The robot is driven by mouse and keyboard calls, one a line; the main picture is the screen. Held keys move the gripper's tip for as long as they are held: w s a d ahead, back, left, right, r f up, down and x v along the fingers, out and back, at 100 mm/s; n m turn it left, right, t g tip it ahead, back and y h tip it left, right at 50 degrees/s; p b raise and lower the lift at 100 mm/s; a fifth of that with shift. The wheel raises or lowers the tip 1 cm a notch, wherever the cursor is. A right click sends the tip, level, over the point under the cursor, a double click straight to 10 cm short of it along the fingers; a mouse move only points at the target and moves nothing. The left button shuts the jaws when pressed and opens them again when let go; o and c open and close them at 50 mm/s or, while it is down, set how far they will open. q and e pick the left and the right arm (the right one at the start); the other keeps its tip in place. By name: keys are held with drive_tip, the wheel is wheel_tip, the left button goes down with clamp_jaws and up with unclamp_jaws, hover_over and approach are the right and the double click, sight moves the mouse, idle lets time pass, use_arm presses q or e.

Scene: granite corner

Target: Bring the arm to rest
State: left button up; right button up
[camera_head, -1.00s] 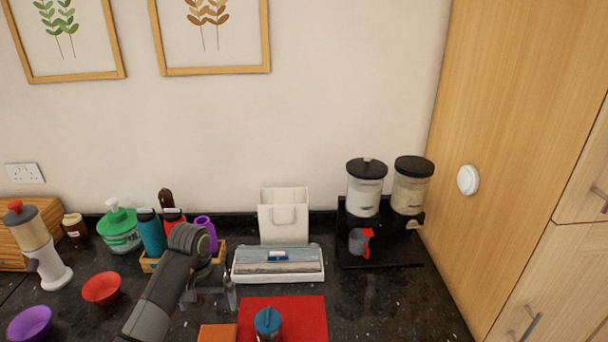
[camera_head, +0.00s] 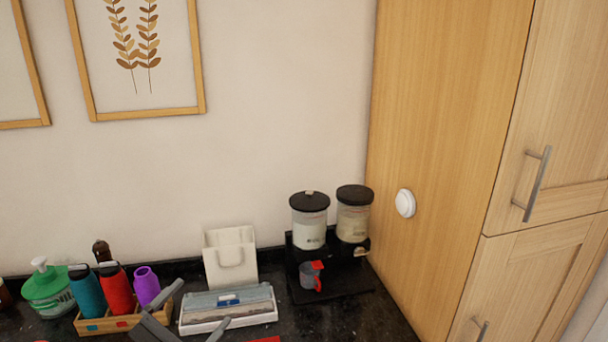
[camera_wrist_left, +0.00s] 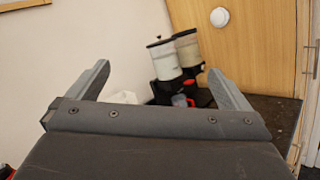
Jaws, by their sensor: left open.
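My left gripper (camera_head: 195,312) is low in the head view, in front of the white tray. Its two grey fingers stand apart with nothing between them. In the left wrist view the open fingers (camera_wrist_left: 160,85) frame part of the counter, with the dispensers beyond and no contact. My right gripper is in neither view.
A wooden crate (camera_head: 92,326) with several bottles stands left of my gripper. The white tray (camera_head: 255,316), a white holder (camera_head: 230,258) and a black dispenser stand (camera_head: 340,286) with a red-and-grey cup (camera_head: 311,275) line the wall. A tall wooden cabinet (camera_head: 440,130) bounds the right.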

use_arm(q)
drive_tip(key=s+a+n+t+y, duration=0.4)
drive_tip(key=a+n+y, duration=0.8)
drive_tip(key=n, duration=0.9)
drive_tip(key=s+a+f+n+g+y, duration=0.4)
drive_tip(key=s+f+n+g+y, duration=0.2)
drive_tip(key=n, duration=0.6)
drive_tip(key=s+d+f+n+g+h, duration=0.3)
drive_tip(key=s+f+n+g, duration=0.35)
drive_tip(key=s, duration=0.35)
drive_tip(key=s+d+f+n+g+h, duration=0.2)
drive_tip(key=s+d+f+n+g, duration=0.1)
drive_tip(key=s+f+n+g, duration=0.55)
wheel_tip(320, 180, down, 30)
drive_tip(key=s+a+t+b, duration=0.1)
drive_tip(key=t+b, duration=0.1)
drive_tip(key=b, duration=0.5)
drive_tip(key=s+f+b, duration=0.3)
drive_tip(key=s+f, duration=0.5)
drive_tip(key=f, duration=0.3)
drive_tip(key=s+d+f+g+h+b, duration=0.1)
drive_tip(key=s+f+b, duration=0.2)
drive_tip(key=s+f, duration=0.4)
wheel_tip(320, 180, down, 5)
drive_tip(key=shift+s+f+m+b, duration=0.2)
drive_tip(key=shift+s+m+b, duration=0.1)
drive_tip(key=shift+s+b, duration=0.1)
